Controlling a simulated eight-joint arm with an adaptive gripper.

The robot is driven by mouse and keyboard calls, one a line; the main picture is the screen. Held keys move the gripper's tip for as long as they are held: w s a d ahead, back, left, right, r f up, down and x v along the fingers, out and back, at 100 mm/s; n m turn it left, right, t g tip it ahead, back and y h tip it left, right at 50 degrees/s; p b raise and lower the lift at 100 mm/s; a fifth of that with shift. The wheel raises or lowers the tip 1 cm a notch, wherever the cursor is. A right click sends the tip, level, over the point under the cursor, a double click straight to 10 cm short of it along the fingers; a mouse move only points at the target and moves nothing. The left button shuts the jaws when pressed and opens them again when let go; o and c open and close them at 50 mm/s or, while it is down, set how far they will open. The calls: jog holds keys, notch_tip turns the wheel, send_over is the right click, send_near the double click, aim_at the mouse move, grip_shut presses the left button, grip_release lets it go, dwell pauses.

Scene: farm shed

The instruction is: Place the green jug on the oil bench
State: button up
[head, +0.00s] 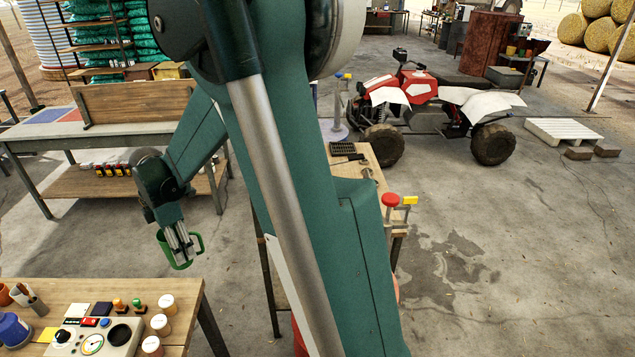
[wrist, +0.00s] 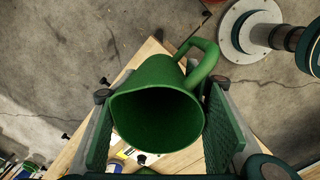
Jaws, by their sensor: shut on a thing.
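The green jug (head: 197,246) hangs in my gripper (head: 180,243), above the floor between the grey-topped bench at the left and the wooden bench in front. In the wrist view the jug (wrist: 158,78) sits between both finger pads of my gripper (wrist: 157,120). Its wide mouth faces the camera and its handle (wrist: 203,62) points to the upper right. The frames do not name the oil bench. The grey-topped bench (head: 40,138) carries blue and red panels, with several small dark bottles with yellow labels (head: 112,169) on its lower shelf.
The wooden bench (head: 185,292) in front holds a control box (head: 95,338), white-lidded jars (head: 166,303) and a blue container (head: 12,329). Another wooden bench (head: 345,168) stands partly behind my arm. A red quad bike (head: 415,95) stands farther back. Open floor lies at the right.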

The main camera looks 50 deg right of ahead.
jog(key=s+d, duration=0.6)
jog(key=d, duration=0.7)
jog(key=s+d+b, duration=0.1)
jog(key=s+d, duration=0.5)
jog(key=d, duration=0.7)
jog(key=s+d, duration=0.6)
jog(key=d, duration=0.7)
notch_tip(320, 180, down, 12)
jog(key=shift+a+f+m, duration=0.15)
jog(key=shift+f+m, duration=0.1)
jog(key=shift+m, duration=0.05)
jog(key=shift+w, duration=0.1)
jog(key=w+d, duration=1.1)
jog(key=shift+w+d, duration=0.35)
jog(key=shift+w+d+f, duration=0.25)
jog(key=shift+w+f, duration=0.05)
jog(key=shift+f, duration=0.4)
jog(key=shift+w+d+f, duration=0.25)
jog(key=shift+f, duration=0.75)
